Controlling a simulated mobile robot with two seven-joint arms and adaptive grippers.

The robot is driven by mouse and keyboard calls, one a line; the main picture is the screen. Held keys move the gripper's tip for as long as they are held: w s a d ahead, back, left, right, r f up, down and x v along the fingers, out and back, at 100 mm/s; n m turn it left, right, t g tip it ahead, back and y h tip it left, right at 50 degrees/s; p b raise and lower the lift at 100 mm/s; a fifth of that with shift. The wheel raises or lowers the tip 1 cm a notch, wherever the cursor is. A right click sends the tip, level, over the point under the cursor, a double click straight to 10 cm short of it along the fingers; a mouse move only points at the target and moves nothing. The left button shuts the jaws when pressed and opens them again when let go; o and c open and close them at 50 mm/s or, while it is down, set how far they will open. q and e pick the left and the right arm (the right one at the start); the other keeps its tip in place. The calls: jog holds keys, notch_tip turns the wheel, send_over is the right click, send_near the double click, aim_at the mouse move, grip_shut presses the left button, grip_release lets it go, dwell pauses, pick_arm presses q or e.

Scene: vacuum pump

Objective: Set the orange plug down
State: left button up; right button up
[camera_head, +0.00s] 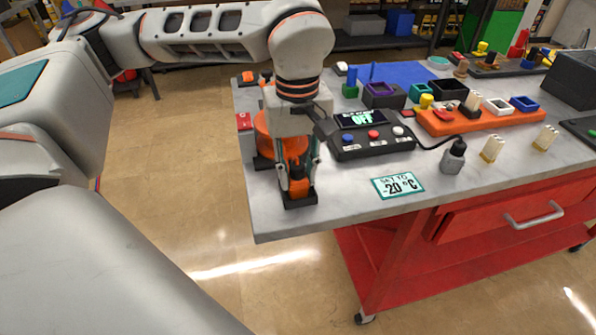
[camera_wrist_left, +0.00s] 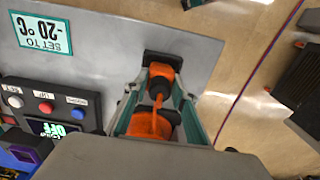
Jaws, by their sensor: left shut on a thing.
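The orange plug (camera_head: 299,186) is between the fingers of my left gripper (camera_head: 298,181), near the front left edge of the grey table. The gripper points down and is shut on the plug. In the left wrist view the plug (camera_wrist_left: 161,80) shows between the two fingertips, with an orange cord (camera_wrist_left: 157,103) running back from it. A black block (camera_head: 300,201) shows at the plug's lower end; I cannot tell whether it is part of the plug or a separate piece on the table. My right gripper is not in view.
An orange round body (camera_head: 264,132) stands behind my left gripper, partly hidden. A black control box (camera_head: 372,141) with buttons and an "OFF" display is to the right. A "-20 °C" card (camera_head: 398,186) lies at the front. The bare table edge (camera_head: 262,226) is close by.

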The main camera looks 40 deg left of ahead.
pick_arm(q)
jog(key=shift+f, duration=0.1)
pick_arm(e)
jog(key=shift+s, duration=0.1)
pick_arm(q)
jog(key=o, duration=1.2)
jog(key=shift+c, duration=0.2)
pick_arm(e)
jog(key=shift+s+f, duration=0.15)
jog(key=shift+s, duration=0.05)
